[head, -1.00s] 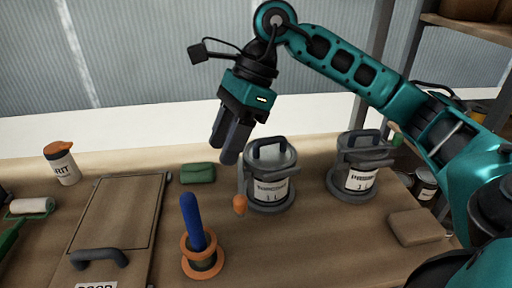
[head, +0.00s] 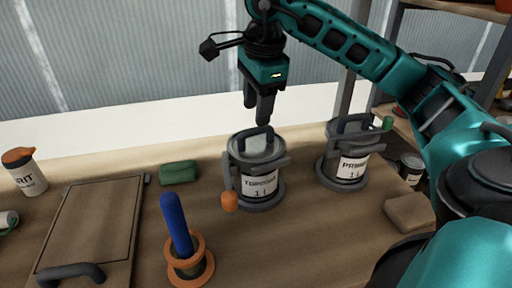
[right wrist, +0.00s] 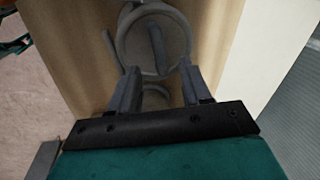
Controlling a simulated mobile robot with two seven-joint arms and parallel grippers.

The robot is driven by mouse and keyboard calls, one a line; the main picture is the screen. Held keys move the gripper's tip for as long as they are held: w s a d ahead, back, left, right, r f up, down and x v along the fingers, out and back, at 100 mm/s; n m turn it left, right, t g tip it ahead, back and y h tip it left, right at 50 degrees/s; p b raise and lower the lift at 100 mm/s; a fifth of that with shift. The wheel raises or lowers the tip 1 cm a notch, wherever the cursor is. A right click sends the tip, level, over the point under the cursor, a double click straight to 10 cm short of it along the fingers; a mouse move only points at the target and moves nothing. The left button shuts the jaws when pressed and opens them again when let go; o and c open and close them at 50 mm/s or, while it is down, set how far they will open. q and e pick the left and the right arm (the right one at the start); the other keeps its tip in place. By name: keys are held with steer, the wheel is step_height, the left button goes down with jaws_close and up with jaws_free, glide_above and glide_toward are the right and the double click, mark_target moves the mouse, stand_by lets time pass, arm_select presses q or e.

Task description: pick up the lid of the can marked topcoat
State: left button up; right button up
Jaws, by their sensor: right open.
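The topcoat can (head: 259,186) stands upright on the bench, with its label facing me. Its grey lid (head: 240,146) is on top and carries a dark arched handle (head: 244,135). My right gripper (head: 263,118) is open and points down just above the lid handle, with no clear contact. In the right wrist view the lid (right wrist: 178,62) shows beyond the two spread fingers (right wrist: 160,92), and its handle (right wrist: 157,45) lies beyond the fingertips. My left gripper is not in view.
The primer can (head: 351,170) stands to the right, near a tan block (head: 409,213). A green block (head: 179,172) lies left. In front are a blue-handled item in an orange holder (head: 181,230) and a panel (head: 95,220) with a handle. A bottle (head: 25,172) stands far left.

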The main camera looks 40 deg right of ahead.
mark_target(256, 128)
steer(key=f, duration=0.5)
steer(key=shift+w+d+b, duration=0.3)
steer(key=shift+w+b, duration=0.05)
steer(key=shift+w, duration=0.05)
steer(key=shift+c, duration=0.4)
jaws_close()
